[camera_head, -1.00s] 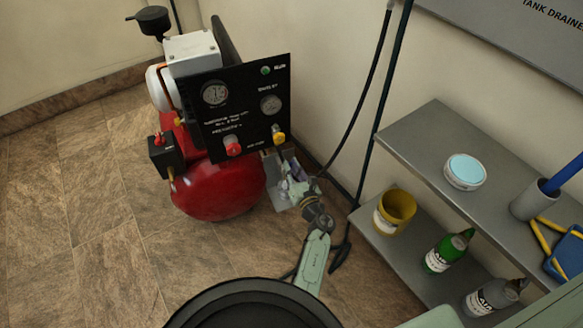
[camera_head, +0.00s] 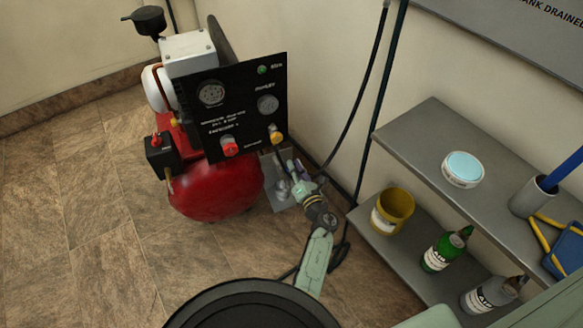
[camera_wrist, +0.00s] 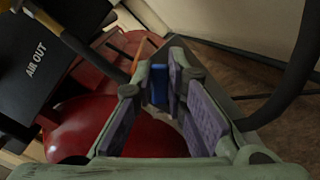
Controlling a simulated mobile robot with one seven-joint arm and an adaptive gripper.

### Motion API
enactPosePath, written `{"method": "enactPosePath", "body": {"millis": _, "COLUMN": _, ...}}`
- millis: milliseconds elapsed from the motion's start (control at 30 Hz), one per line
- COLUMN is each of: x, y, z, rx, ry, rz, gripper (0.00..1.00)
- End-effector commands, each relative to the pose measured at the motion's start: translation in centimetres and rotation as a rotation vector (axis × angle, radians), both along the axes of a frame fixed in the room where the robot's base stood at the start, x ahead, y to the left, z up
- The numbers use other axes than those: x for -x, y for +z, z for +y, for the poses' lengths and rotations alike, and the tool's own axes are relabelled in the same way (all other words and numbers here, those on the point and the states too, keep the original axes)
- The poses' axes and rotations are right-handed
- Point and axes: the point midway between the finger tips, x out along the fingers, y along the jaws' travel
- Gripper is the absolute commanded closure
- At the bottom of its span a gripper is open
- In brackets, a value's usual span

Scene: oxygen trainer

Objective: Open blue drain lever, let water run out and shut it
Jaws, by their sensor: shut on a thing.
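The blue drain lever (camera_wrist: 158,86) shows in the wrist view as a small upright blue piece between my fingertips, beside the red tank (camera_wrist: 75,128). My gripper (camera_wrist: 167,80) has purple-grey finger pads and is shut on the lever. In the head view my gripper (camera_head: 292,180) is low at the right of the red tank (camera_head: 215,188), near the wall. The lever cannot be made out there. The drain outlet is hidden, and no running water can be seen.
A black gauge panel (camera_head: 240,105) stands above the tank. A dark hose (camera_head: 362,105) hangs along the wall behind my arm. At the right is a grey shelf (camera_head: 415,140), with a yellow bucket (camera_head: 393,210) and bottles on its lower level. The tiled floor at left is clear.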

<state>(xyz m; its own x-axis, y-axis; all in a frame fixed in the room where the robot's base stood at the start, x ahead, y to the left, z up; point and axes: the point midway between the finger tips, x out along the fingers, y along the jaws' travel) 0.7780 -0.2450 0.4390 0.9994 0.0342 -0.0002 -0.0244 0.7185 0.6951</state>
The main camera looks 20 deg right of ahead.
Motion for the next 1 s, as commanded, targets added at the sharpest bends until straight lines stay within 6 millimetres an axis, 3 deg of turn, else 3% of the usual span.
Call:
{"method": "enactPosePath", "body": {"millis": 600, "x": 0.0, "y": -2.3, "z": -1.3, "rx": -0.565, "ry": -0.001, "rz": 0.019, "gripper": 1.00}}
{"method": "enactPosePath", "body": {"millis": 1000, "x": 0.0, "y": -3.3, "z": -1.4, "rx": -0.775, "ry": 0.000, "rz": 0.026, "gripper": 1.00}}
